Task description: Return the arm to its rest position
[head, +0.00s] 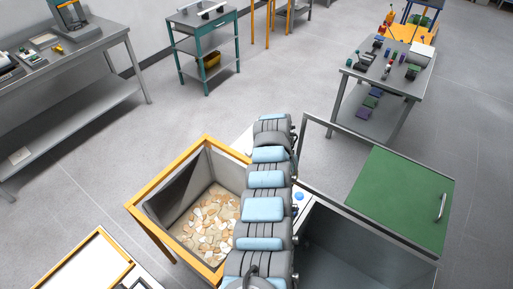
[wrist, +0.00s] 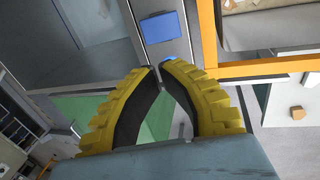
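My arm (head: 265,180) reaches up from the bottom middle of the head view, between an orange-rimmed bin and an open grey box. My gripper (wrist: 159,67) shows in the wrist view as two yellow ribbed fingers with black inner pads. The fingertips meet or nearly meet, and nothing shows held between them. In the head view the gripper is hidden or cannot be made out at the arm's far end.
The orange-rimmed bin (head: 168,180) holds flat tan and white pieces. The grey box (head: 345,250) has a green panel (head: 400,195) beside it. A blue pad (wrist: 162,27) lies just beyond the fingertips. A metal table (head: 410,72) stands behind; open floor (head: 230,115) lies left.

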